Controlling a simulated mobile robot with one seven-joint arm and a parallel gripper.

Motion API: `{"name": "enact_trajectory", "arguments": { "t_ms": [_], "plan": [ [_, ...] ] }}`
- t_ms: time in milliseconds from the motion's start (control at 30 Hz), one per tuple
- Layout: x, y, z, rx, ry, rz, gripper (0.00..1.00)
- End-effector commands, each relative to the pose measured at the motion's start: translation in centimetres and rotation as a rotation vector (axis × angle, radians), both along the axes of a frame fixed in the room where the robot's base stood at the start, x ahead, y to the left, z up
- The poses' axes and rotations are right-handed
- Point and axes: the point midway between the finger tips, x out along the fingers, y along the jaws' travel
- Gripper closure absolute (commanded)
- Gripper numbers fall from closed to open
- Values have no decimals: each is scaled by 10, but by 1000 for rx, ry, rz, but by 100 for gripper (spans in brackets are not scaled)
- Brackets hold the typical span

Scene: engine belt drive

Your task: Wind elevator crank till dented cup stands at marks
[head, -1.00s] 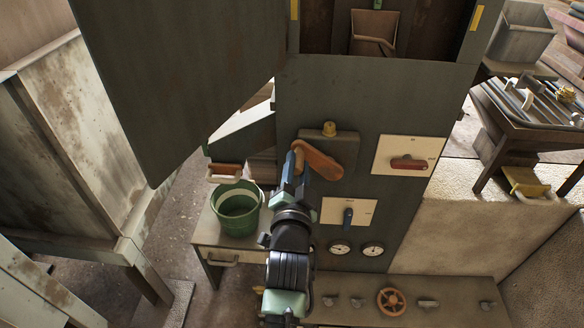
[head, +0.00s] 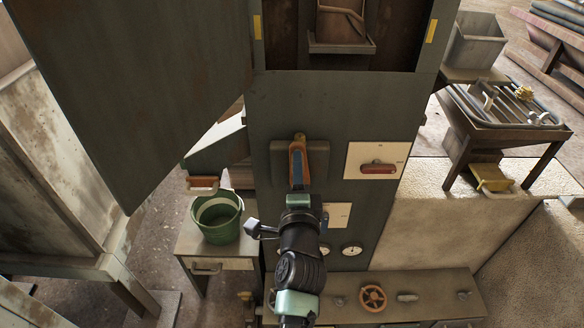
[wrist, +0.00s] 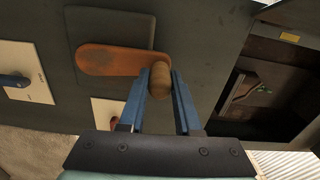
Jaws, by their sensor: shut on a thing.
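The crank (head: 298,147) is an orange arm on the dark green cabinet front, with a brown rounded handle (wrist: 160,80) at its end in the wrist view. My gripper (head: 298,185) is shut on this handle, with blue fingers on either side of it. The fingers cover part of the crank in the head view. Yellow marks (head: 257,27) and (head: 432,31) sit on both sides of the opening.
A large dark door (head: 135,90) hangs open at the left. A green bucket (head: 216,217) stands on a small table below it. A red lever (head: 378,169) is right of the crank, with gauges (head: 351,250) below. A bench (head: 420,290) lies in front.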

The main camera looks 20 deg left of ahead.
Motion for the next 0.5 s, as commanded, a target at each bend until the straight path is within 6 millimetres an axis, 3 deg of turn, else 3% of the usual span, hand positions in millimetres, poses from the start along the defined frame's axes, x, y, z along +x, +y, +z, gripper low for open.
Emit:
{"name": "enact_trajectory", "arguments": {
  "t_ms": [500],
  "plan": [
    [3, -10, 3, 56, 7, -12, 100]
  ]
}}
